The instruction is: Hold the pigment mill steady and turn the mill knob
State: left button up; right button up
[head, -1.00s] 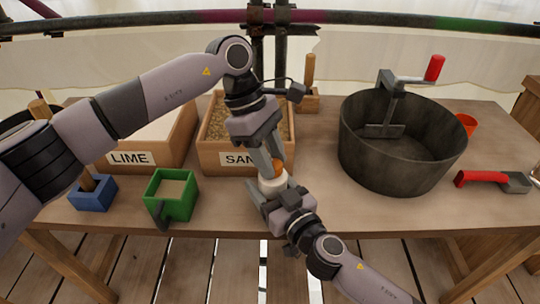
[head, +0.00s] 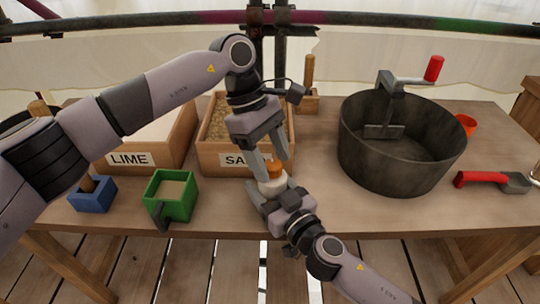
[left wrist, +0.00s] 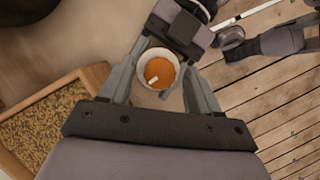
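The pigment mill (head: 271,187) is a small white cylinder with an orange mill knob (head: 274,169) on top, near the front edge of the bench. In the left wrist view the mill (left wrist: 145,91) shows from above as a pale ring around the orange knob (left wrist: 160,72), which has a small white mark. My right gripper (head: 272,190) comes from the front and is shut on the mill's white body. My left gripper (head: 274,165) points down from above, its fingers open on either side of the knob, with gaps showing in the left wrist view.
A sand box (head: 210,160) stands behind the mill and a lime box (head: 165,168) to its left. A large dark tub (head: 385,178) and a red-handled tool (head: 482,178) are on the right.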

pick_arm(q)
jog(key=shift+r, duration=0.1)
jog(key=v, duration=1.2)
jog(key=shift+d, duration=0.1)
pick_arm(e)
jog(key=o, duration=1.2)
